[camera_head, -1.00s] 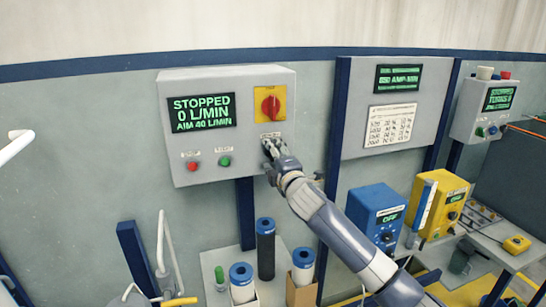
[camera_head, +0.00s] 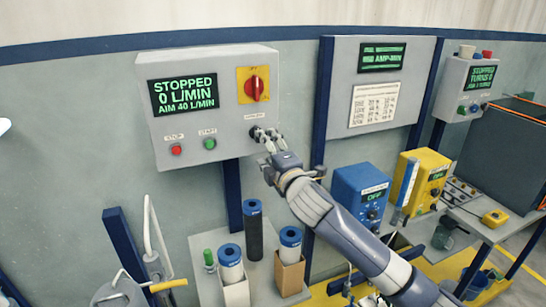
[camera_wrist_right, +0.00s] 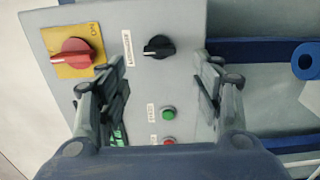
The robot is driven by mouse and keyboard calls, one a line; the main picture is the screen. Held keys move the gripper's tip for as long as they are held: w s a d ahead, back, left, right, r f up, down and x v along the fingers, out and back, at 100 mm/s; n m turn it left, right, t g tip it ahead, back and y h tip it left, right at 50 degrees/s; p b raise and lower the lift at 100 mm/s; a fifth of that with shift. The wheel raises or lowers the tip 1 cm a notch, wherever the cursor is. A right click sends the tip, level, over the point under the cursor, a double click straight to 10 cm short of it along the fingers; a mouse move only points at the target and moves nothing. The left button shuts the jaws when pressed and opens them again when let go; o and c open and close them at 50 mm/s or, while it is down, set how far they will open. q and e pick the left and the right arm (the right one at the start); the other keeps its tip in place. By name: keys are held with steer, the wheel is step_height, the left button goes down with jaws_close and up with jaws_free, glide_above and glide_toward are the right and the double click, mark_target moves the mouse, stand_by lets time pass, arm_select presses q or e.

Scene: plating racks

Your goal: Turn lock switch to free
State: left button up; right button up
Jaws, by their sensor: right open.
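The grey control box (camera_head: 190,70) hangs on the wall. Its small black rotary switch (camera_head: 257,133) is at the lower right of the box; its label is too small to read. In the right wrist view the black switch (camera_wrist_right: 158,47) lies ahead, between the lines of my spread fingers, with its pointer roughly level in that picture. My right gripper (camera_head: 270,143) is open and empty, at the right edge of the box, close to the switch. Whether a finger touches the switch cannot be told. My left gripper is not in view.
A red rotary switch on a yellow plate (camera_head: 243,94) sits above. A red button (camera_head: 176,149) and a green button (camera_head: 210,143) are to the left. The display (camera_head: 183,93) reads STOPPED, 0 L/MIN. Blue-capped cylinders (camera_head: 253,233) stand below; a blue box (camera_head: 356,205) is below right.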

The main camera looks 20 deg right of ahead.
steer(key=shift+s, duration=2)
